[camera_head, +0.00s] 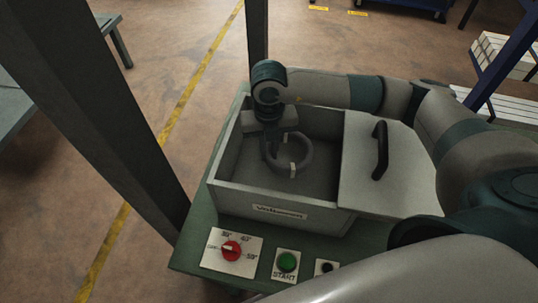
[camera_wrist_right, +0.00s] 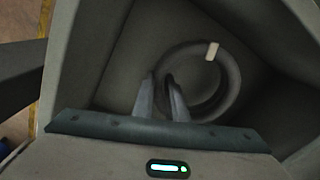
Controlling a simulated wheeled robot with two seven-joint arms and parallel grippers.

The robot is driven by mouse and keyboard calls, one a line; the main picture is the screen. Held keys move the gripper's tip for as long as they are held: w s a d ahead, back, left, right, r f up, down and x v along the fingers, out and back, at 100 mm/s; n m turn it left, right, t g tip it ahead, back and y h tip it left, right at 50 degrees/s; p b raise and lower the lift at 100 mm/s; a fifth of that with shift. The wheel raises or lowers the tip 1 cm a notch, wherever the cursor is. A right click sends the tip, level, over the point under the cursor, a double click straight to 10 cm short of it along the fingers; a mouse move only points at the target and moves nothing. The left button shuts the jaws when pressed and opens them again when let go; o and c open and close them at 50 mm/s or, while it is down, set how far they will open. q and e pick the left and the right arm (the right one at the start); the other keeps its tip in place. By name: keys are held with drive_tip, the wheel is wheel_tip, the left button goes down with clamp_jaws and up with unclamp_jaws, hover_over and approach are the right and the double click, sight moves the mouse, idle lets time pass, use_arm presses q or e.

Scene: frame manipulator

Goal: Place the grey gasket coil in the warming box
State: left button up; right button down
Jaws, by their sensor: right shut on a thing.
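The grey gasket coil (camera_head: 307,163) is a ring with a pale tag, inside the open left part of the warming box (camera_head: 232,196). My right gripper (camera_head: 271,150) reaches down into the box and is shut on the coil's left side. In the right wrist view the fingers (camera_wrist_right: 161,92) straddle the band of the coil (camera_wrist_right: 234,82), one finger inside the ring and one outside. Whether the coil touches the box floor I cannot tell. The box lid (camera_head: 405,175) with a black handle (camera_head: 380,150) covers the right part. My left gripper is not in view.
On the green bench front are a red dial (camera_head: 231,250), a green START button (camera_head: 287,262) and a small black control (camera_head: 326,268). A dark post (camera_head: 95,110) stands to the left and a thinner one (camera_head: 257,45) behind the box. The box walls surround my right gripper.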

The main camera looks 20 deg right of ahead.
wheel_tip(320, 180, down, 3)
drive_tip(key=shift+r+p, duration=0.15)
drive_tip(key=shift+p, duration=0.35)
drive_tip(key=shift+f, duration=0.2)
drive_tip(key=shift+f, duration=0.1)
drive_tip(key=c, duration=1.8)
unclamp_jaws()
drive_tip(key=shift+o, duration=0.2)
